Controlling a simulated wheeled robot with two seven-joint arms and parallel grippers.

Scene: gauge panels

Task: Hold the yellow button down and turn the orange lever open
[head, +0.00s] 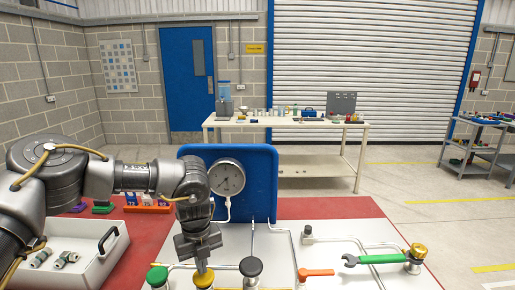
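The yellow button (203,280) shows at the bottom of the head view, between a green knob and a black knob. My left gripper (202,265) points straight down over it. Its fingertips look shut together and meet the top of the button; how far the button is pressed cannot be told. The orange lever (318,272) lies to the right, pointing right from its pivot, with no gripper near it. My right gripper is not in view.
A blue board with a round gauge (226,177) stands behind the button. Nearby are a green knob (157,276), a black knob (251,267) and a green spanner-shaped handle (380,259). A grey tray (108,252) with fittings stands left. Pipes cross the white panel.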

